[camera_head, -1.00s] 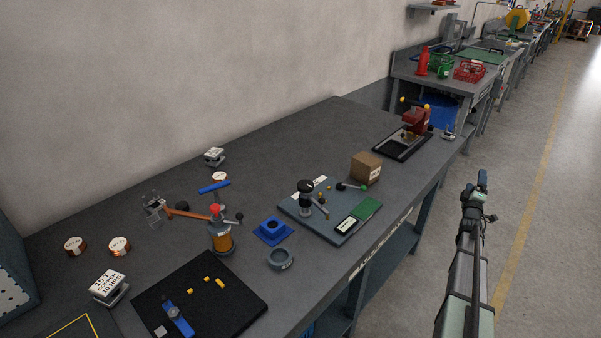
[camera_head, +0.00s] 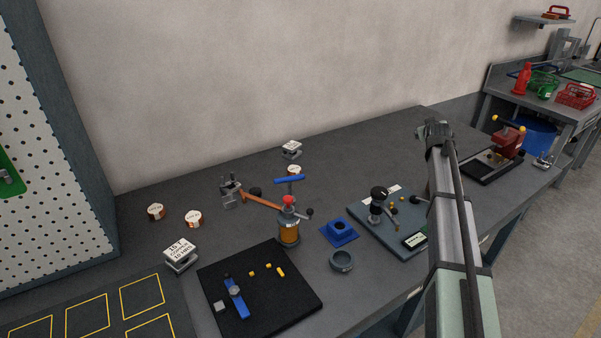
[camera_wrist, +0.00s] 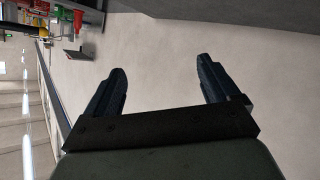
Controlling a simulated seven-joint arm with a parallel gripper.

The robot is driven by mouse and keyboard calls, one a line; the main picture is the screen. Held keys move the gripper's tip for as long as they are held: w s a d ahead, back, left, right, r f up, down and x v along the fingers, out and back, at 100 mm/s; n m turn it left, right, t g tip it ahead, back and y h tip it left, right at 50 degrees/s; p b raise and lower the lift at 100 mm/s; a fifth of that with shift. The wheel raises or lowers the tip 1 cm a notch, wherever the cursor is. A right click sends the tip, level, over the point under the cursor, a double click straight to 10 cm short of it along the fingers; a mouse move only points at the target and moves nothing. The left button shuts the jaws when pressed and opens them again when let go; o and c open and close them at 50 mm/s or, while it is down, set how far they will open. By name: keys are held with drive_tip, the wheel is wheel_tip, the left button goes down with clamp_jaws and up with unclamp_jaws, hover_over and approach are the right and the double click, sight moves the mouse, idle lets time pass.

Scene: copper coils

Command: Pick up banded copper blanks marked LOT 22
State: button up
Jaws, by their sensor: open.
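Copper banded rolls with white labels on top stand on the dark bench in the head view. In the head view my arm's end is raised above the right part of the bench, well apart from the blanks.
A 15 T weight-like block (camera_head: 181,252) stands before the blanks. A hand press (camera_head: 289,228) with an orange lever, a black mat (camera_head: 260,290), a blue block (camera_head: 340,232) and a grey ring (camera_head: 342,261) crowd the middle. A pegboard (camera_head: 65,130) rises at left.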

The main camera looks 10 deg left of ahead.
drive_tip(key=a+m+g+y, duration=0.2)
drive_tip(key=a+m+g, duration=0.15)
drive_tip(key=a, duration=0.95)
drive_tip(key=m+g, duration=1)
drive_tip(key=m, duration=0.9)
hover_over(294, 169)
drive_tip(key=shift+h, duration=0.4)
drive_tip(key=f, duration=0.9)
drive_tip(key=shift+d+f, duration=0.2)
drive_tip(key=shift+w+a+f, duration=0.1)
drive_tip(key=shift+f, duration=1.5)
drive_tip(key=shift+a+f, duration=0.1)
drive_tip(key=shift+f, duration=1.45)
drive_tip(key=c, duration=1.3)
drive_tip(key=shift+o, duration=0.2)
